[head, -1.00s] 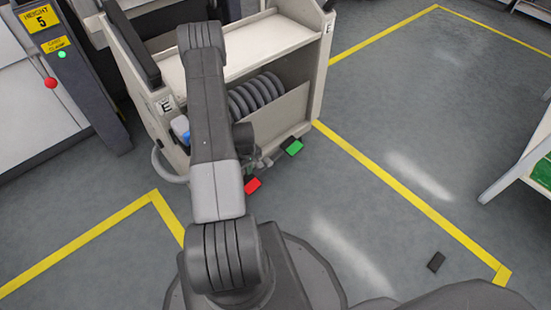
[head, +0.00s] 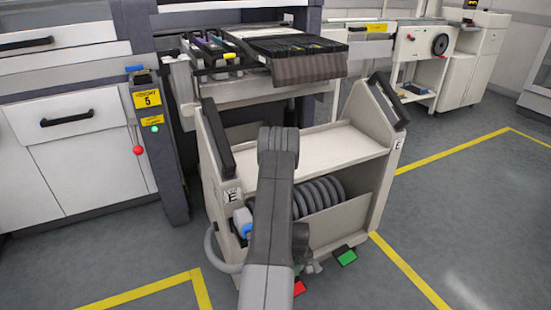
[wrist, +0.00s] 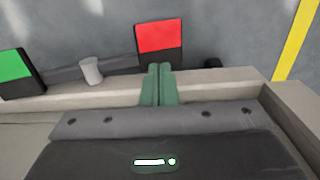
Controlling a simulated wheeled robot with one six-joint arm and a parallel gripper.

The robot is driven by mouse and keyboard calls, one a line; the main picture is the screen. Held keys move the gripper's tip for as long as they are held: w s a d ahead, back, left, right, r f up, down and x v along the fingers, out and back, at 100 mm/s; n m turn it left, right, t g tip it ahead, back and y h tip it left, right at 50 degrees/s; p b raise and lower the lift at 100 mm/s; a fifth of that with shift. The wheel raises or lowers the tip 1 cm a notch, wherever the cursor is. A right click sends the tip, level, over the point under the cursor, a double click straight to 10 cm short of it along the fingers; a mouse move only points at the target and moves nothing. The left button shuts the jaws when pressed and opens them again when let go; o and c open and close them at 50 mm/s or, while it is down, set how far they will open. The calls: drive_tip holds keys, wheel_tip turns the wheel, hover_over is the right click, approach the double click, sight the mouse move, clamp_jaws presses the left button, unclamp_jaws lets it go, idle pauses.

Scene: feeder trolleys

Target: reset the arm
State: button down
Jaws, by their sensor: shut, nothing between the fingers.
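My gripper (wrist: 159,70) shows in the wrist view as two green fingers closed together, with nothing between them. They point over the trolley's bottom edge, with the red pedal (wrist: 160,40) just beyond the tips; I cannot tell whether they touch it. The green pedal (wrist: 14,72) is at the left there. In the head view my arm reaches forward in front of the cream trolley (head: 345,215) marked E and hides my gripper. The red pedal (head: 299,288) and green pedal (head: 345,256) show low at the trolley's front.
The trolley holds grey reels (head: 322,194) below an empty shelf (head: 320,150). A dark post (head: 158,150) with a "Height 5" sign and red knob stands at the left. A machine with a feeder bank (head: 285,45) is behind. Yellow lines (head: 410,273) mark the floor; the right floor is clear.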

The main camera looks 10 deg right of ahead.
wheel_tip(320, 180, down, 7)
drive_tip(key=b, duration=0.3)
drive_tip(key=shift+f, duration=0.15)
